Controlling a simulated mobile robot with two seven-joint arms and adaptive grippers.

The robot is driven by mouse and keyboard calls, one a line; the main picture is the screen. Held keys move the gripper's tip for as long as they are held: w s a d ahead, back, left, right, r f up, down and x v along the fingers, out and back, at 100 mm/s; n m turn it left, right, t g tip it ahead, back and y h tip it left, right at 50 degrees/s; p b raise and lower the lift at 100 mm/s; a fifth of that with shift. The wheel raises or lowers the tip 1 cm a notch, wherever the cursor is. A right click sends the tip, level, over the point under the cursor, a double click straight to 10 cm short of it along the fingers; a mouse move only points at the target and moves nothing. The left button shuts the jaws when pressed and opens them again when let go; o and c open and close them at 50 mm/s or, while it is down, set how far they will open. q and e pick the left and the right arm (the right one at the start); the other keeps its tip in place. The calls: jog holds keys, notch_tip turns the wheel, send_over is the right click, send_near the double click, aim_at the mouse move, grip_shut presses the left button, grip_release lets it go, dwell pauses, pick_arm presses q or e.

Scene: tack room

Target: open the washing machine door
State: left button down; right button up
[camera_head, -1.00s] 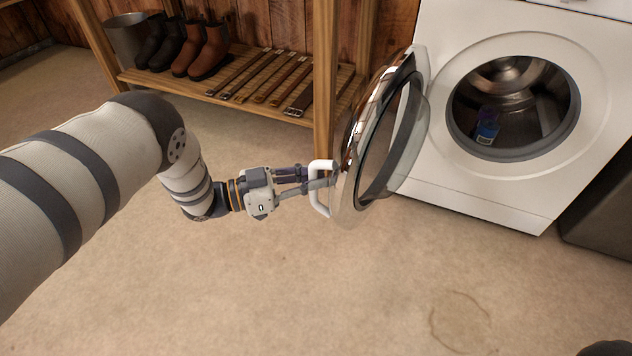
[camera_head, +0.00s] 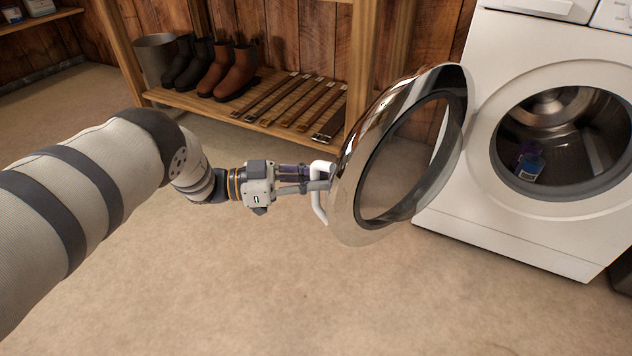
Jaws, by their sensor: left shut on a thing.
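The white washing machine (camera_head: 480,215) stands at the right. Its round chrome-rimmed door (camera_head: 358,150) is swung wide open to the left, away from the drum opening (camera_head: 565,145). A white handle (camera_head: 318,196) sits on the door's outer left edge. My left gripper (camera_head: 318,180) comes in from the left and is shut on this handle. Inside the drum lies a small blue and purple bottle (camera_head: 529,165). My right gripper is not in view.
A wooden shelf unit (camera_head: 195,98) stands behind the door, with brown boots (camera_head: 238,72), dark boots (camera_head: 198,62), several straps (camera_head: 290,102) and a metal bucket (camera_head: 155,58). The floor (camera_head: 300,290) in front is clear.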

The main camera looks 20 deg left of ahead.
pick_arm(q)
jog(key=c, duration=1.5)
grip_release()
jog(key=shift+c, duration=0.2)
jog(key=v, duration=1.2)
